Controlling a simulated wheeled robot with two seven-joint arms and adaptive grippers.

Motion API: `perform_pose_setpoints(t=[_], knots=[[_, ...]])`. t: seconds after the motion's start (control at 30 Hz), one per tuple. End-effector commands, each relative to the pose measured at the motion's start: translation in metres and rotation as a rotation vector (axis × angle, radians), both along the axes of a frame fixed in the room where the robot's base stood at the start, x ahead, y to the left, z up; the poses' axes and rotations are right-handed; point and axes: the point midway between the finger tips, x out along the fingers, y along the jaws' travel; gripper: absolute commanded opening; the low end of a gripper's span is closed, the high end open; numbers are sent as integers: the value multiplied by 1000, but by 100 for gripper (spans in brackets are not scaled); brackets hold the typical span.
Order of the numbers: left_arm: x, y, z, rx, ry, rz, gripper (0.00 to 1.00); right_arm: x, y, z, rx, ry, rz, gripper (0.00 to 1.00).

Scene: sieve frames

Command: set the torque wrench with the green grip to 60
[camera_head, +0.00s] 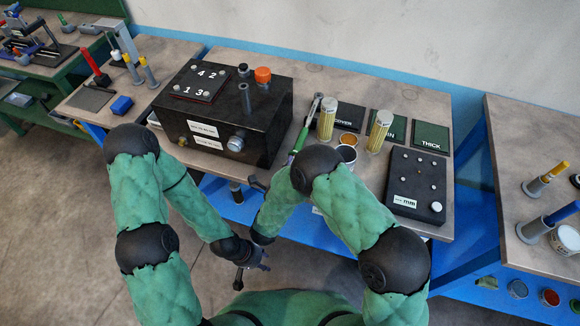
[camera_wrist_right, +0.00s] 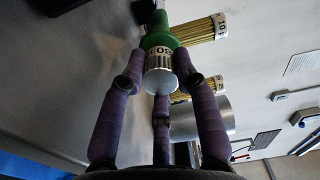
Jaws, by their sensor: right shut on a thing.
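The torque wrench with the green grip (camera_head: 298,141) lies near the right side of the black box, its metal head away from me. Its lower end is hidden behind my right arm in the head view.
The black box (camera_head: 272,118) has an orange knob (camera_head: 263,74) and a numbered panel (camera_head: 201,80). Two jars of yellow sticks (camera_head: 327,118) (camera_head: 379,131), dark labelled pads (camera_head: 430,137) and a black plate with knobs (camera_head: 415,184) stand right of the wrench. The right-hand table (camera_head: 518,125) is separate.

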Motion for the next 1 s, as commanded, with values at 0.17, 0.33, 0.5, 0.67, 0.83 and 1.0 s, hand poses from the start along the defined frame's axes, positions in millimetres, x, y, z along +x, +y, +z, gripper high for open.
perform_pose_setpoints(t=[0.17,0.33,0.5,0.67,0.83,1.0], knots=[[0,0,0,0,0,0,40,-1,-1,-2,-1,5,0,56],[0,0,0,0,0,0,40,0,0,-1,0,3,0,56],[0,0,0,0,0,0,40,0,0,3,1,2,-1,56],[0,0,0,0,0,0,40,0,0,22,2,-1,0,56],[0,0,0,0,0,0,40,0,0,53,2,-1,0,56],[0,0,0,0,0,0,40,0,0,80,2,0,1,56]])
